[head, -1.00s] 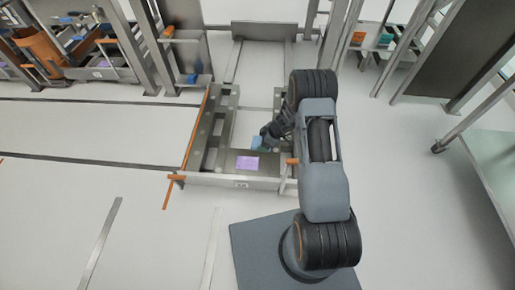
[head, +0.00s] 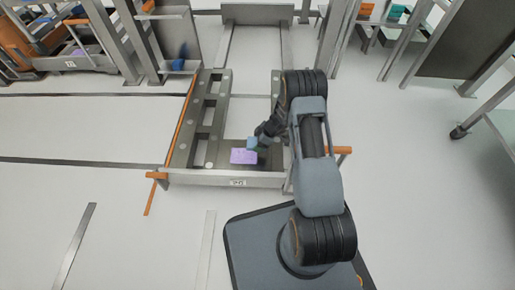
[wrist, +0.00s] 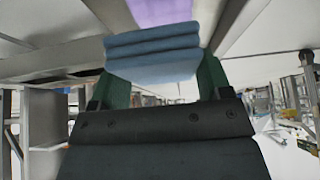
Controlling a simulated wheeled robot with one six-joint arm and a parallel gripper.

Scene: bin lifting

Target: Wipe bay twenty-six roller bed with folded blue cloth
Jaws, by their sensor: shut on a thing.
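The folded blue cloth (head: 252,143) is held in my gripper (head: 257,143). In the wrist view the cloth (wrist: 152,55) shows as stacked folds between the green fingers of my gripper (wrist: 163,80), which are shut on it. A flat purple patch (head: 241,157) lies on the plate at the front of the roller bed (head: 205,178). In the head view the cloth overlaps the patch's upper right corner; I cannot tell whether it touches the surface. The patch also shows beyond the cloth in the wrist view (wrist: 160,10). The bed's front label (head: 237,183) is too small to read.
Orange bars run along the bed's left side (head: 182,120) and stick out at its front right (head: 337,150). Grey uprights (head: 128,40) stand behind at left. A rack with orange and teal items (head: 397,12) is at back right. The floor to the left is largely clear.

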